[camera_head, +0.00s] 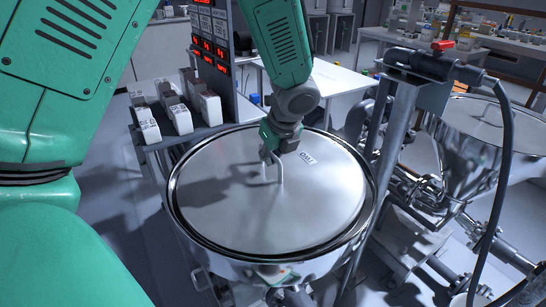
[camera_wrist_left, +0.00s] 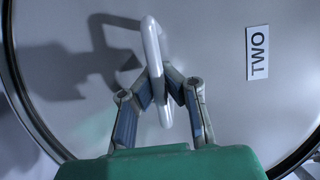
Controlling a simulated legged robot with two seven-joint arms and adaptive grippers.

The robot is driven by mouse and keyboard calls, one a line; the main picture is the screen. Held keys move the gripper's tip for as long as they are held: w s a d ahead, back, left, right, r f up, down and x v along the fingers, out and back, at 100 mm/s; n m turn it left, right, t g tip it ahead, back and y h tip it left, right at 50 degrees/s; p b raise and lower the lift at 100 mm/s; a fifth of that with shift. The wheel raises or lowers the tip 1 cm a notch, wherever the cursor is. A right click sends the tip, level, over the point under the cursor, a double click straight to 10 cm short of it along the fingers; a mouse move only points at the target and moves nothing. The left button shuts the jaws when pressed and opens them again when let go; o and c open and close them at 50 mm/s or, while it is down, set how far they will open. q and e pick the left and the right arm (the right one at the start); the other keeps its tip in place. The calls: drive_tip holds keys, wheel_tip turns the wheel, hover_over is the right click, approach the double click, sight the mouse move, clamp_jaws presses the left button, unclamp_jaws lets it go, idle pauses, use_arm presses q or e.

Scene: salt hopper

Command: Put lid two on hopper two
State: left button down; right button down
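Lid two (camera_head: 235,205) is a round, flat metal lid with a white label reading TWO (camera_head: 306,158) and a bent-rod handle (camera_head: 280,172). It lies over the mouth of hopper two (camera_head: 365,228), a round metal hopper, inside its shiny rim. A dark band shows between lid and rim; I cannot tell if the lid is fully seated. My left gripper (camera_head: 270,155) is at the handle. In the left wrist view, the fingers (camera_wrist_left: 159,78) close in from both sides onto the handle (camera_wrist_left: 154,50), with the label (camera_wrist_left: 257,52) to the right. My right gripper is not in view.
A shelf with white boxes (camera_head: 178,115) and a red-digit display panel (camera_head: 212,50) stand behind left. Floor shows at the left.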

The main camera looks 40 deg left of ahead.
use_arm(q)
drive_tip(key=shift+d+f, duration=0.1)
drive_tip(key=shift+d, duration=0.45)
drive_tip(key=c, duration=1.6)
unclamp_jaws()
drive_tip(key=shift+d, duration=0.15)
drive_tip(key=shift+c, duration=0.2)
drive_tip(key=shift+a, duration=0.35)
drive_tip(key=v, duration=1.2)
drive_tip(key=shift+f, duration=0.15)
